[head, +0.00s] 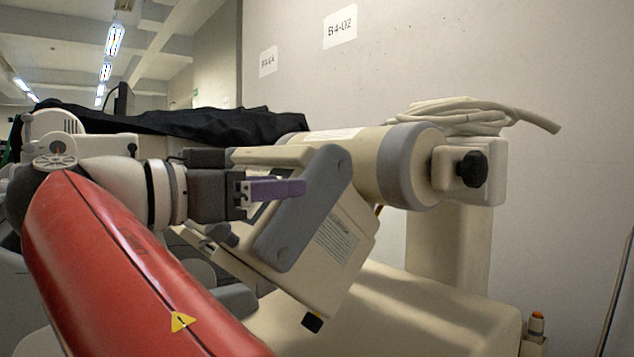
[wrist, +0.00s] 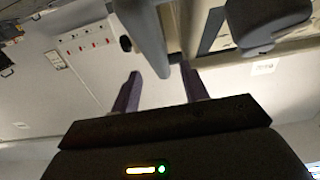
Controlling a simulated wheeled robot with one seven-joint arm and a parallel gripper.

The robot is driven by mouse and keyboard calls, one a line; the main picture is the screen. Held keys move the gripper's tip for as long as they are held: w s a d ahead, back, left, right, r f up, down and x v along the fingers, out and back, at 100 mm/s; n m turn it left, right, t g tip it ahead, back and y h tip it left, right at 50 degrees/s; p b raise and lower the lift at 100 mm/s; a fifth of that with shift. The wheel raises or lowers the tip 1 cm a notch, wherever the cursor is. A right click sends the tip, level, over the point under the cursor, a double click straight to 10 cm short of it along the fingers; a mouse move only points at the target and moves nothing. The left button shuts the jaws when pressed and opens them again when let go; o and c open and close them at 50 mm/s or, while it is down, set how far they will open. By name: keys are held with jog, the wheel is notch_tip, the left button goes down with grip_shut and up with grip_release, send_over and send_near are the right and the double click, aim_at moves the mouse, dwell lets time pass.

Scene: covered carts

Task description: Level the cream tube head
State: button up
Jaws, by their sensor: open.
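The cream tube head (head: 350,160) is a thick cylinder with a grey band, at the right of centre in the head view. Its boxy lower housing (head: 345,245) hangs tilted, its lower end swung to the right. A grey bar (head: 312,205) slants along the housing's side; a grey bar also shows in the wrist view (wrist: 147,35). My gripper (head: 300,188), with purple fingers, is open and overlaps the bar in the head view. In the wrist view the bar's end shows between my fingertips (wrist: 160,70). I cannot tell whether they touch it.
A black knob (head: 472,169) sits on a cream bracket at the cylinder's right end. Coiled cream cable (head: 450,115) lies on top. A black cover (head: 200,122) drapes behind my arm. The cream cart body (head: 390,315) lies below, with a wall behind.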

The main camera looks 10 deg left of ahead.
aim_at(313, 183)
jog(key=x, duration=0.6)
jog(key=shift+w+d, duration=0.15)
jog(key=shift+d, duration=0.05)
grip_shut()
